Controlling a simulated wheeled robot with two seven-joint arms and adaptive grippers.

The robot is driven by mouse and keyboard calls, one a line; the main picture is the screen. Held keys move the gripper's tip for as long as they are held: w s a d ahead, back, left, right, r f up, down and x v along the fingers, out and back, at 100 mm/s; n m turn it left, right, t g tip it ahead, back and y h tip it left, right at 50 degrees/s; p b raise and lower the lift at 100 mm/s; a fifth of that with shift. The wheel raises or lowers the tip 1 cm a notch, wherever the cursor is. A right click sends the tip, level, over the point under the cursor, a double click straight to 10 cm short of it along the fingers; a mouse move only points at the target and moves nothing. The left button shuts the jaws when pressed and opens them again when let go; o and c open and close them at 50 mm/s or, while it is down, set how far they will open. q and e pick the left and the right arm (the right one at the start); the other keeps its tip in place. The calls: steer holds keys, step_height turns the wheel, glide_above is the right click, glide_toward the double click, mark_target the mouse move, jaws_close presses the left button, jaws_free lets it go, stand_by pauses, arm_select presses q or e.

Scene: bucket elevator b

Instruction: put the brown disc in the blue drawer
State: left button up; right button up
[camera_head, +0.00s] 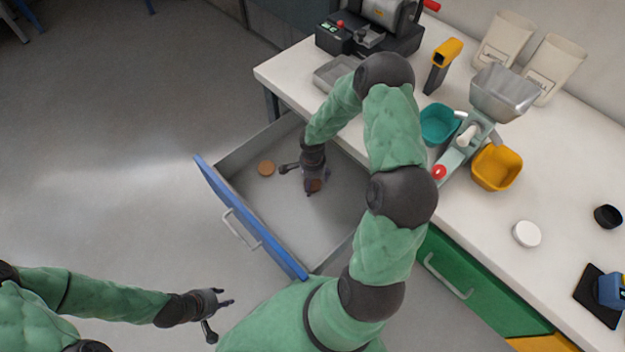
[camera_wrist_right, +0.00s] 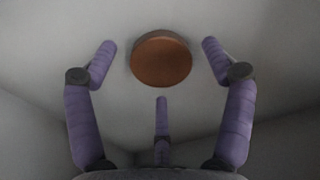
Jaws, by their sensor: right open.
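The blue drawer (camera_head: 236,207) is pulled out, its grey inside open to view. A flat brown disc (camera_head: 266,168) lies on its floor near the left corner. My right gripper (camera_head: 306,183) reaches down into the drawer, right of that disc, with its fingers spread. A brown round patch (camera_head: 315,185) shows among its fingers. In the right wrist view a brown disc (camera_wrist_right: 161,58) lies beyond and between the open fingers, with gaps on both sides. I take it to be the patch among the fingers. My left gripper (camera_head: 216,305) is outside the drawer, over the floor; its fingers look spread.
The white worktop (camera_head: 490,240) to the right bears a teal bowl (camera_head: 438,124), a yellow bowl (camera_head: 497,167), a metal hopper (camera_head: 503,92) and a white lid (camera_head: 526,234). A green drawer (camera_head: 465,290) is shut below it. Floor left of the blue drawer is clear.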

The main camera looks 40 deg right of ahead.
mark_target(312, 183)
step_height(312, 183, up, 7)
steer(key=shift+r+p, duration=0.1)
steer(key=shift+p, duration=1.1)
